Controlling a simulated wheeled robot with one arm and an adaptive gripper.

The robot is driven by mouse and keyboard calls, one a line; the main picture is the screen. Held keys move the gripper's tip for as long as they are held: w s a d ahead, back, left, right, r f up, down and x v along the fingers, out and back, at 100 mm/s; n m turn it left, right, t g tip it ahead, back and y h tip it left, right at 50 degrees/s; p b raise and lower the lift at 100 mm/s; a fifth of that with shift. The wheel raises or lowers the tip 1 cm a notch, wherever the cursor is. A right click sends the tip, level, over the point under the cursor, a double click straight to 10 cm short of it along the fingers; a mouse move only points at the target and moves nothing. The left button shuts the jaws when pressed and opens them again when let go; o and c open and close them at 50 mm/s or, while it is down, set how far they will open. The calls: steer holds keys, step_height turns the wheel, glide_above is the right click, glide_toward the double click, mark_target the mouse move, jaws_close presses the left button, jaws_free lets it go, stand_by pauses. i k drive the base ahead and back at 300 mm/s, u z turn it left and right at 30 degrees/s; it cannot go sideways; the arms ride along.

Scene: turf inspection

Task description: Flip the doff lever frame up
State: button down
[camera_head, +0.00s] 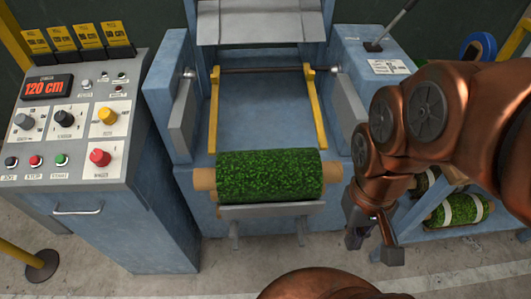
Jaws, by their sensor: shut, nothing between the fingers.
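A frame with two yellow arms (315,105) and a dark crossbar between grey side blocks stands in the middle of the blue machine. It appears to be the doff lever frame, its arms running down toward the roll. A green turf roll (268,176) on a tan core lies across the machine front, below the arms. My gripper (374,249) hangs at the lower right, right of the roll's core end and apart from the yellow arms. It is shut and empty. Its wrist is partly hidden by my copper arm.
A control console (75,125) with knobs, buttons and a 120 cm display stands at left. A grey-handled lever (388,27) rises from the right housing. A blue rack (425,240) with turf rolls stands at right, partly behind my arm.

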mark_target(310, 71)
steer(key=z, duration=1.25)
steer(key=k, duration=0.9)
steer(key=u, duration=0.8)
steer(key=i, duration=0.5)
steer(key=z, duration=0.05)
